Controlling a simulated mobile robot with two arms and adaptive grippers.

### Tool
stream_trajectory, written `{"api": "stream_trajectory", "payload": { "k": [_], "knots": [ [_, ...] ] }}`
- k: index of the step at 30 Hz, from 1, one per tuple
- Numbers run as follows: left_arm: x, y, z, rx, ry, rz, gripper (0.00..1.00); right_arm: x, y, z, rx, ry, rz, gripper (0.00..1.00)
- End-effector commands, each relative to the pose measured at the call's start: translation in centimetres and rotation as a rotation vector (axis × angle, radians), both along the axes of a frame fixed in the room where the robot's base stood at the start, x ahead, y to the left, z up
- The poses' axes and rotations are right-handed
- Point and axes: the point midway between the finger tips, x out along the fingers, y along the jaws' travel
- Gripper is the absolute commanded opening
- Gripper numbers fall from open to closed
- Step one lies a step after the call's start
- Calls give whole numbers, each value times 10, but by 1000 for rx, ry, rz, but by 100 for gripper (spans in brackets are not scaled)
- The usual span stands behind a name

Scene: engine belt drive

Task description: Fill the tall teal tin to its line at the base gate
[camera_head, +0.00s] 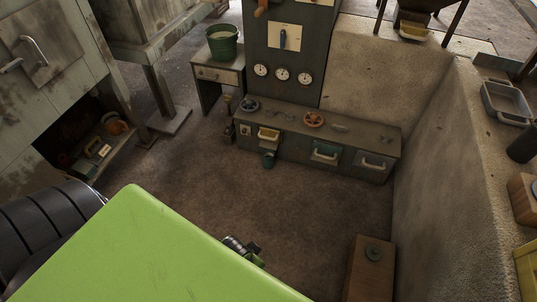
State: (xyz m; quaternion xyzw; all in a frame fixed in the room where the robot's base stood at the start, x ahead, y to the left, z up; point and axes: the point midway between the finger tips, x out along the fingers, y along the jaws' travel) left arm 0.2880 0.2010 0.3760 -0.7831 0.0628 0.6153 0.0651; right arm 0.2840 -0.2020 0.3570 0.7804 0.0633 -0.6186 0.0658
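A silver and dark metal piece (243,249) pokes out past the edge of a large green body part in the foreground. It looks like part of my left gripper, well short of the tin, but its fingers are not clear. My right gripper does not show.
A green bucket (222,43) stands on a small side table (217,75). A wooden box (369,272) stands at lower right by a concrete wall (440,190). The middle floor is clear.

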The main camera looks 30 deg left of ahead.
Motion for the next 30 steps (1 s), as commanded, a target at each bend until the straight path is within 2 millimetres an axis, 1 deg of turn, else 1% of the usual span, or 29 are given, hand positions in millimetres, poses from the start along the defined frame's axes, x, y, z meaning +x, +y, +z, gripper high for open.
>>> {"api": "stream_trajectory", "payload": {
  "k": [8,16,30],
  "knots": [
    [0,0,1,0,0,0,0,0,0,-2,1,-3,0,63],
    [0,0,1,0,0,0,0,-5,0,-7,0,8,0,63],
    [0,0,2,0,0,0,0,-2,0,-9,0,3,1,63]
  ]
}}
